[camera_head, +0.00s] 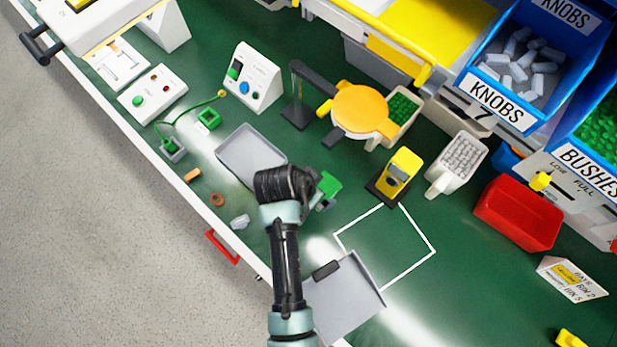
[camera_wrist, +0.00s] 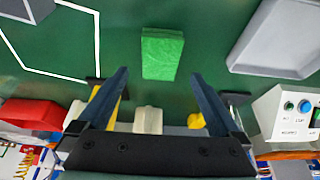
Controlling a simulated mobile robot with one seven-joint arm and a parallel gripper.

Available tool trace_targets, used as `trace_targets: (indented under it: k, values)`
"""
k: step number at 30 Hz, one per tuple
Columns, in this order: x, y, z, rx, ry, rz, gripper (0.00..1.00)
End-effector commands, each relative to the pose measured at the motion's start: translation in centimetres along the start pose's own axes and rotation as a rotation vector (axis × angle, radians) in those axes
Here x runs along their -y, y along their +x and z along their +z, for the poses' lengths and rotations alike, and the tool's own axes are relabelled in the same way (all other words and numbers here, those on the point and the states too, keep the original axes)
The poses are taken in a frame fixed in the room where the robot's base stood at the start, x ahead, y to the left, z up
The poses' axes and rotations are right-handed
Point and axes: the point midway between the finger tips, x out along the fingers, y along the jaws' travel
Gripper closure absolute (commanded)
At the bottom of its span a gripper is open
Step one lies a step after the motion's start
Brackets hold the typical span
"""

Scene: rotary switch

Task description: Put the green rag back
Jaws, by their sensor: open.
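The green rag (camera_wrist: 162,53) is a flat rectangular green block lying on the dark green bench top in the wrist view. In the head view, a green piece (camera_head: 329,185) shows just right of my wrist, partly covered by it. My gripper (camera_wrist: 160,74) is open and empty. Its two dark fingers are spread wider than the rag, with the rag ahead of and between the fingertips. The rag is not held. In the head view my fingers are mostly hidden behind my wrist.
A grey tray (camera_head: 250,158) lies left of my wrist and another grey tray (camera_head: 344,298) sits at the near edge. A white outlined square (camera_head: 384,245) is empty. A yellow device (camera_head: 400,172), a white bin (camera_head: 459,163) and a red bin (camera_head: 518,213) stand to the right.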

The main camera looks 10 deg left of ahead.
Motion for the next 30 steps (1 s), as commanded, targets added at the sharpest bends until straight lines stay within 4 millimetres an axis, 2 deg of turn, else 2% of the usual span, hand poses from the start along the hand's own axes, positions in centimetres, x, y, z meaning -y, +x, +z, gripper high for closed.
trace_targets:
  k: [1, 6, 12, 30]
  values:
    - [0.1, -1.1, 0.0, -0.002, -0.001, -0.003, 0.0]
    - [0.1, -4.0, 0.0, -0.001, 0.0, -0.002, 0.0]
    - [0.0, -5.8, 0.0, 0.0, 0.0, -0.001, 0.0]
    - [0.0, -6.1, 0.0, 0.001, 0.001, 0.001, 0.0]
